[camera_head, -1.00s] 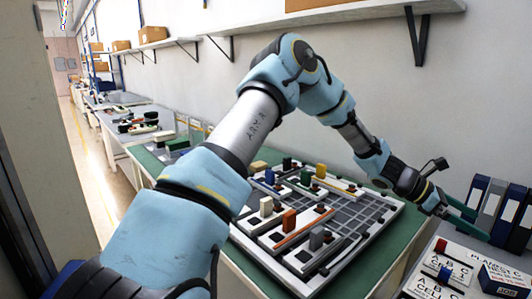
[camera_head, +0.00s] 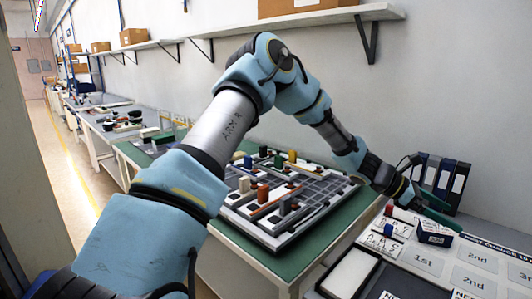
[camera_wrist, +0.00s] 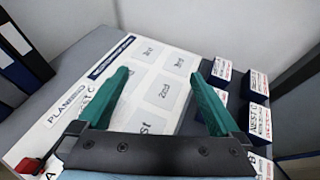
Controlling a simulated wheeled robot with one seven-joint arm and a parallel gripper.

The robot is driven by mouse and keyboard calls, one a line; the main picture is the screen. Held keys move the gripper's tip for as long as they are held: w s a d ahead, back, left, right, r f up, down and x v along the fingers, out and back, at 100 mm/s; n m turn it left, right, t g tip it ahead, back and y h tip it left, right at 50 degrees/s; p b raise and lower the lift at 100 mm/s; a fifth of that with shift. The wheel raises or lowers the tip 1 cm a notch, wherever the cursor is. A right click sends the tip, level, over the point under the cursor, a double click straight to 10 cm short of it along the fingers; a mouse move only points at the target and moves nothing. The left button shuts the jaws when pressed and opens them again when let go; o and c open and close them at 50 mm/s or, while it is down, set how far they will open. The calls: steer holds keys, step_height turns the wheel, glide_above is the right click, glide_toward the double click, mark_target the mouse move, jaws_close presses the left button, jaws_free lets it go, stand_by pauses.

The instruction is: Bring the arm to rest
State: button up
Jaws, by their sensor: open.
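My gripper (camera_head: 450,216) is at the end of my bent arm, at the right in the head view. Its two green fingers are spread apart with nothing between them. They also show wide apart in the wrist view (camera_wrist: 160,80), above a white planning sheet (camera_wrist: 150,57) with boxes marked 1st and 2nd. In the head view the gripper is beside a small dark labelled block (camera_head: 435,234) and in front of the binders. I cannot tell its exact height above the table.
A feeder board (camera_head: 330,195) with coloured blocks lies on the green bench (camera_head: 290,262) beneath my arm. Dark binders (camera_head: 445,180) stand against the wall. Dark labelled blocks (camera_wrist: 256,85) stand right of the sheet. A shelf (camera_head: 330,18) hangs above; a pale tray (camera_head: 350,272) is in front.

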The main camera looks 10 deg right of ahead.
steer(key=w+a+f+m+t+y+b, duration=0.1)
steer(key=w+a+f+m+t+y, duration=0.15)
steer(key=a, duration=0.85)
steer(key=w+a+f+m+t+y+b, duration=0.1)
steer(key=w+a+m+y, duration=0.2)
steer(key=a, duration=0.7)
steer(key=w+a+f+m+t+y+b, duration=0.15)
steer(key=w+a, duration=0.35)
steer(key=a, duration=0.6)
steer(key=s+a+m+t+y+b, duration=0.1)
steer(key=s+a+m+y, duration=0.1)
steer(key=a, duration=1.1)
steer(key=s+a+m+t+y+b, duration=0.1)
steer(key=s+a+m+t+y, duration=0.1)
steer(key=a, duration=1.1)
steer(key=shift+s+a+m+t, duration=0.3)
steer(key=shift+s+a+m, duration=0.1)
steer(key=shift+m, duration=0.5)
